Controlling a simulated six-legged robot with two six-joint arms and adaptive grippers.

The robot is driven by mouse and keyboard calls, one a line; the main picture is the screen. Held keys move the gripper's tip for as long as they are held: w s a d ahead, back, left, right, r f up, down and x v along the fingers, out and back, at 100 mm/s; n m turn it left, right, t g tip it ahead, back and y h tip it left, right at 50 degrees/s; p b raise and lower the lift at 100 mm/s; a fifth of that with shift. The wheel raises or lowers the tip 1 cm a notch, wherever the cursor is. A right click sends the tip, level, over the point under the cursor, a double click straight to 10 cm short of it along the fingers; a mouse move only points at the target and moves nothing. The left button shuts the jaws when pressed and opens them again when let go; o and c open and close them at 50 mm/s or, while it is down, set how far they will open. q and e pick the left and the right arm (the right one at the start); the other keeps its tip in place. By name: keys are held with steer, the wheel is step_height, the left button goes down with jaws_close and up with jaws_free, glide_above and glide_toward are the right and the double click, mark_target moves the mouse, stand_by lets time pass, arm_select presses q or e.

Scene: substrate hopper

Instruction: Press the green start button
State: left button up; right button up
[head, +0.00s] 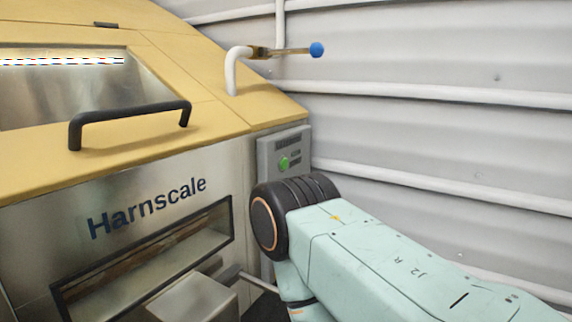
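The green start button (283,163) is a small round button on a grey control panel (266,150). The panel is on the right end of the machine's front, and its lower part is hidden behind my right arm. My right arm comes in from the right, and its dark joint is just below and right of the button in the picture. The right gripper is not visible; whether it touches anything cannot be told. My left gripper is not in view.
The hopper machine has a yellow top (190,75), a black handle (130,112) and a steel front marked Harnscale (147,205). A white pipe with a blue-tipped lever (316,49) rises above the panel. A corrugated grey wall (430,140) stands at the right.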

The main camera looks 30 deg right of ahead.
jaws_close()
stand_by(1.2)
